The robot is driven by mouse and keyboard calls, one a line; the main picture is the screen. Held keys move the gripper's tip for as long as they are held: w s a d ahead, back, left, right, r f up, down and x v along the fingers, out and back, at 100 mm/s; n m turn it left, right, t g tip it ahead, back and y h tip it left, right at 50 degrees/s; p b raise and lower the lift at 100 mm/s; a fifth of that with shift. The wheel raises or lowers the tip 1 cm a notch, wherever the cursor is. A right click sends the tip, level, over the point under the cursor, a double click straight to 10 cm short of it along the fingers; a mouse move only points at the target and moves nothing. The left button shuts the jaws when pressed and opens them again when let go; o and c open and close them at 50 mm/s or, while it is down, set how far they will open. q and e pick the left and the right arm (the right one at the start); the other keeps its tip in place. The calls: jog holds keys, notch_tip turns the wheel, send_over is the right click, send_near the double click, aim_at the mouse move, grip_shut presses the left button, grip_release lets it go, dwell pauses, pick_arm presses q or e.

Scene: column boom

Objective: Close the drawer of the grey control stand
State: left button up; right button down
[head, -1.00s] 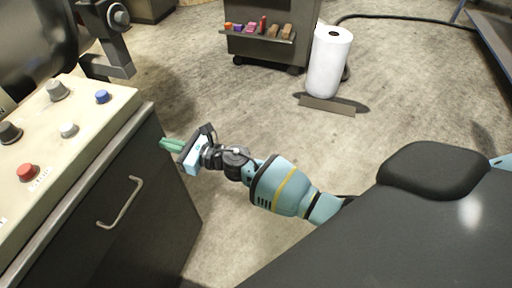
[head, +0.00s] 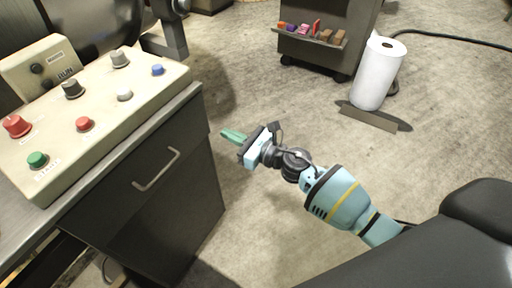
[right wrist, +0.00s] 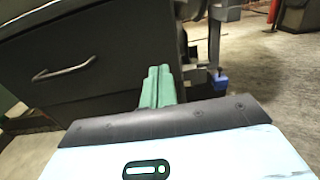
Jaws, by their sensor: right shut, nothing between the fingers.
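The grey control stand (head: 190,222) is at the left in the head view, under a cream panel with knobs. Its dark drawer front (head: 118,204) carries a pale bar handle (head: 157,170). The drawer front looks almost flush with the stand; no inside shows, and I cannot tell if a small gap is left. The drawer front (right wrist: 100,45) and handle (right wrist: 65,72) also show in the right wrist view. My right gripper (head: 232,135) is shut and empty, just right of the stand's corner, apart from the handle. Its green fingers (right wrist: 157,88) point forward past the stand. My left gripper is out of view.
A dark cart (head: 325,50) with small coloured items on its shelf stands at the back. A white roll (head: 377,75) stands on the floor to its right, with a dark cable behind. The concrete floor between the cart and my right arm is clear.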

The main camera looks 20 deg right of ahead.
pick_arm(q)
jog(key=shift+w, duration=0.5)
pick_arm(e)
jog(key=v, duration=0.6)
jog(key=shift+d+f, duration=0.15)
jog(key=shift+d, duration=0.15)
jog(key=shift+s, duration=0.1)
